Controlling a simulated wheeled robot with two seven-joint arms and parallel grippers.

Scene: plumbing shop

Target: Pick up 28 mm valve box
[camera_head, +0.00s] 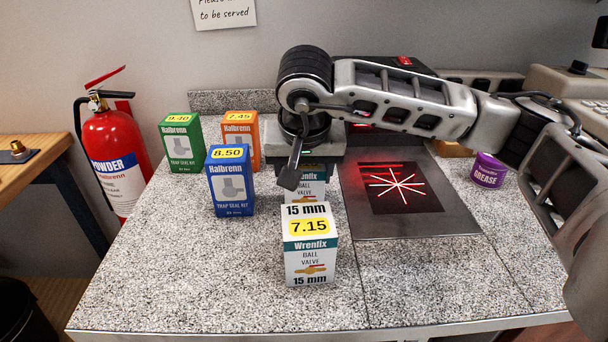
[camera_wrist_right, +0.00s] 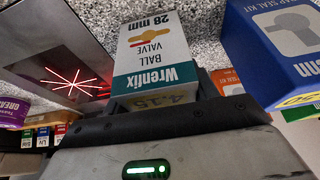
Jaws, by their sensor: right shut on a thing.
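The 28 mm valve box (camera_wrist_right: 152,58) is a white and teal Wrenfix ball valve box, marked 28 mm, filling the middle of the right wrist view. In the head view it (camera_head: 306,190) shows partly below my right gripper (camera_head: 305,172), behind the 15 mm valve box. My right gripper is shut on it from above, with one dark finger visible at its left side. The nearer 15 mm valve box (camera_head: 309,262), priced 7.15, hides its lower part, so I cannot tell whether it touches the counter. My left gripper is not in view.
A blue trap seal kit box (camera_head: 230,182), a green one (camera_head: 181,145) and an orange one (camera_head: 241,128) stand left of my gripper. A scanner plate (camera_head: 410,215) with red lines lies right.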

